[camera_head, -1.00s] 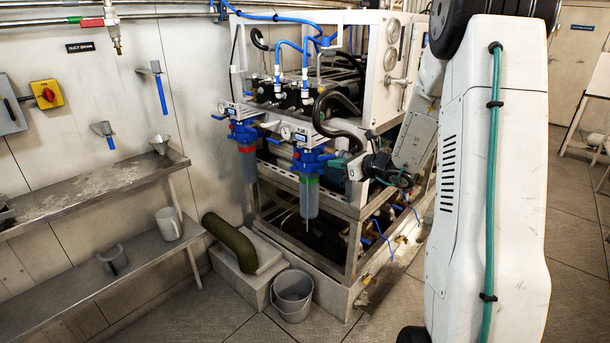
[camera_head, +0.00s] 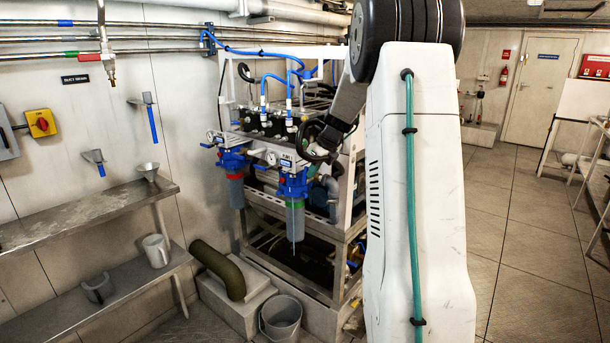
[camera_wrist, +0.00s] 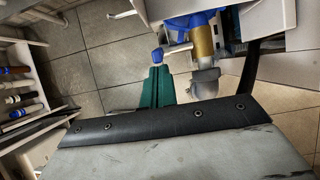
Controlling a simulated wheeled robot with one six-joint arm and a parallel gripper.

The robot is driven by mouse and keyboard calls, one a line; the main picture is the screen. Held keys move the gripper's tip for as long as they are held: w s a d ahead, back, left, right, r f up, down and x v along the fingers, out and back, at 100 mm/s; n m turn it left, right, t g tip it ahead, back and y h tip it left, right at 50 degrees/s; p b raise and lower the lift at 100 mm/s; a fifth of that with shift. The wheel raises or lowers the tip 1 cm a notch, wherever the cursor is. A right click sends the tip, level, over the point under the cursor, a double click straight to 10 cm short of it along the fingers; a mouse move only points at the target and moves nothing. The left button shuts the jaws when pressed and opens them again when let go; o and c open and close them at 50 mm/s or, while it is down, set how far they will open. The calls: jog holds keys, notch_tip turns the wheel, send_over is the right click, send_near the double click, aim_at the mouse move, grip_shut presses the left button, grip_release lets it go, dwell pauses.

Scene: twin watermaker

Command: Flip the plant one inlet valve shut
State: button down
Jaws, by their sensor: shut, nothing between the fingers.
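In the wrist view, a brass valve body (camera_wrist: 203,42) sits on a pipe with a blue part (camera_wrist: 185,22) beside it. A small blue handle end (camera_wrist: 157,55) lies to its lower left. My gripper (camera_wrist: 158,69) shows as two green fingers pressed together, empty, with tips just below the blue handle end. I cannot tell whether they touch it. In the head view, the blue-topped filter with a green ring (camera_head: 292,185) stands at the front of the watermaker frame. My wrist is close to its right, and my fingers are hard to make out there. The valve lever's position is unclear.
A grey bucket (camera_head: 281,319) and an olive pipe elbow (camera_head: 218,268) are on and near the floor below. Shelves (camera_head: 95,212) line the left wall. The floor at right is open.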

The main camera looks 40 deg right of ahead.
jog(key=shift+s+d+r, duration=0.1)
jog(key=shift+r, duration=0.7)
jog(key=s+d+r, duration=0.1)
jog(key=s+r, duration=0.7)
jog(key=shift+r, duration=0.15)
dwell(0.8)
